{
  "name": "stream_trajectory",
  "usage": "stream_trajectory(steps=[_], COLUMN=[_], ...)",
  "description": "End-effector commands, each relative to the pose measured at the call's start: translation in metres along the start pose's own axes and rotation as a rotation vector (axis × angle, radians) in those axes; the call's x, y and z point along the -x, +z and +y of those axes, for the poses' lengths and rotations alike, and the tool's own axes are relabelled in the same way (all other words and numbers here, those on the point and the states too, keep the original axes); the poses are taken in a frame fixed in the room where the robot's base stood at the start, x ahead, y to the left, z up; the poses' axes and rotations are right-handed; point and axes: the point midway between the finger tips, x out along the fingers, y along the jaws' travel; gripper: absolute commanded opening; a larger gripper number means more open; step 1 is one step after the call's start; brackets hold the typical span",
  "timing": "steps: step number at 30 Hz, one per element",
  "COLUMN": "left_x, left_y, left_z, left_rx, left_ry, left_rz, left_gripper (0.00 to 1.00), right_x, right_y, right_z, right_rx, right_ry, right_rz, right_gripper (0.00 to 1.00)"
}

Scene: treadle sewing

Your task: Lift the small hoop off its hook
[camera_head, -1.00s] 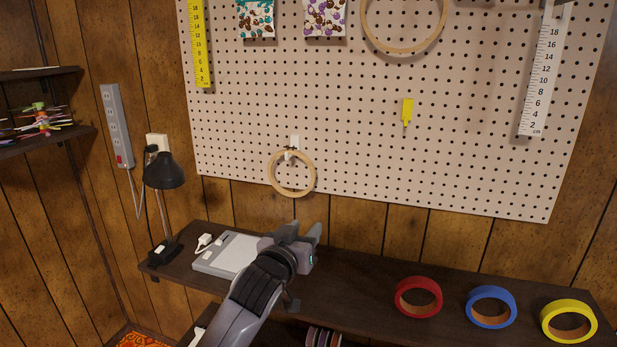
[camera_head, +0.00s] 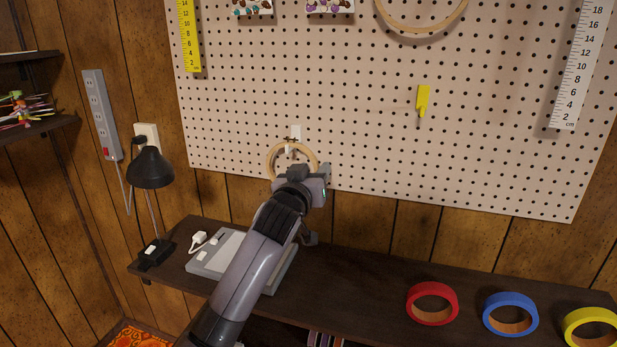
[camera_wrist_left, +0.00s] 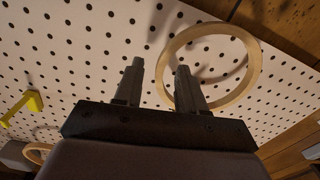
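The small wooden hoop (camera_head: 269,162) hangs on a white hook (camera_head: 295,133) near the lower edge of the pegboard. My left gripper (camera_head: 305,174) is in front of the hoop's lower part and hides it in the head view. In the left wrist view, the two fingers of my left gripper (camera_wrist_left: 160,75) are spread apart with nothing clamped. The hoop (camera_wrist_left: 256,65) shows beyond them there, with one side of its rim between the fingers in the picture. I cannot tell how far the fingertips are from the rim. My right gripper is not in view.
A shelf (camera_head: 350,272) below holds red (camera_head: 432,315), blue (camera_head: 510,327) and yellow (camera_head: 590,333) rings at the right. A black lamp (camera_head: 150,168) stands left of my arm. A yellow hook (camera_head: 423,100) and a larger hoop (camera_head: 422,29) are on the pegboard.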

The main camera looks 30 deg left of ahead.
Motion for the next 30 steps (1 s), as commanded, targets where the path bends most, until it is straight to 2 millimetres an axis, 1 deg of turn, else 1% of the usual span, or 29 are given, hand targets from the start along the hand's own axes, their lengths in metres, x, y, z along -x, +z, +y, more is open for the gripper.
stream_trajectory(steps=[1,3,9,20,24,30], left_x=[-0.007,-0.014,-0.026,-0.029,-0.029,-0.029], left_y=[-0.001,-0.001,-0.001,0.0,0.0,0.0], left_z=[0.0,0.0,-0.001,0.0,0.0,0.0], left_rx=[-0.001,-0.002,-0.001,-0.001,-0.001,-0.001], left_ry=[-0.001,-0.001,-0.001,0.0,0.0,0.0], left_rz=[0.001,0.0,0.0,0.0,0.0,0.001], left_gripper=[0.4,0.4,0.4,0.4,0.0,0.0], right_x=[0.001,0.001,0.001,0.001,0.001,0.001], right_y=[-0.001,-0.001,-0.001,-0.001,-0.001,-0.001], right_z=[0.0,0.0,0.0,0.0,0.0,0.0], right_rx=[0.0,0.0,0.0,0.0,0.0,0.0], right_ry=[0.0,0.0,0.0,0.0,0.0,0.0], right_rz=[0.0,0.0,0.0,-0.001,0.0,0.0], right_gripper=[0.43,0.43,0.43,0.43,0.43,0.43])
